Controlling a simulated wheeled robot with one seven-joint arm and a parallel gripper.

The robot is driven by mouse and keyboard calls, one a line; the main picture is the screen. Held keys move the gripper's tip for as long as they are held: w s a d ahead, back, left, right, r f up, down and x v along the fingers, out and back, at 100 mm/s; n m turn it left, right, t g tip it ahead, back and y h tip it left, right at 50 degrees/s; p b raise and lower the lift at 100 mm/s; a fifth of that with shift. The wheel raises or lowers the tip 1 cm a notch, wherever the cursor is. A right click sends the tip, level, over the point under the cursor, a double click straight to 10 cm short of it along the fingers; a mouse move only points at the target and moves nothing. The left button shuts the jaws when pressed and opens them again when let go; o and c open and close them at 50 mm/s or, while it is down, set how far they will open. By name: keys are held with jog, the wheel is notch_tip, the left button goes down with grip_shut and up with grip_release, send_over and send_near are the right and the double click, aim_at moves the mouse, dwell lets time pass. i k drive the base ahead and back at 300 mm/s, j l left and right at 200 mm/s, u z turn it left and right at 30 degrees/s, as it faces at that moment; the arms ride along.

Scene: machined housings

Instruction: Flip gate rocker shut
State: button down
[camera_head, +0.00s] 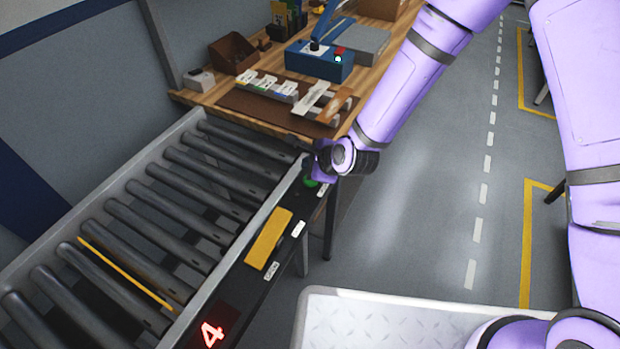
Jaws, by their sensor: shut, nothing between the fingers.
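The likely gate rocker is a wide yellow plate (268,240) on the dark front panel (250,286) of the roller conveyor. A white label marked like "OPEN" (271,271) sits at its near end, and another white label (299,229), too small to read, is by its far end. Which way the rocker is tilted I cannot tell. My gripper (307,160) is dark, shut and empty. It is at the far end of the panel, beyond the rocker and apart from it, close to a green button (311,183). My wrist partly hides the fingers.
The roller conveyor (165,195) has a yellow strip (125,272) between rollers and a red "4" display (210,333). A wooden workbench (208,96) with a blue device (318,65) and trays stands behind.

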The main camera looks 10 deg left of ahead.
aim_at(262, 247)
jog(key=u, duration=1.35)
jog(key=k+j+z, duration=0.2)
jog(key=k+l, duration=0.05)
jog(key=k, duration=0.05)
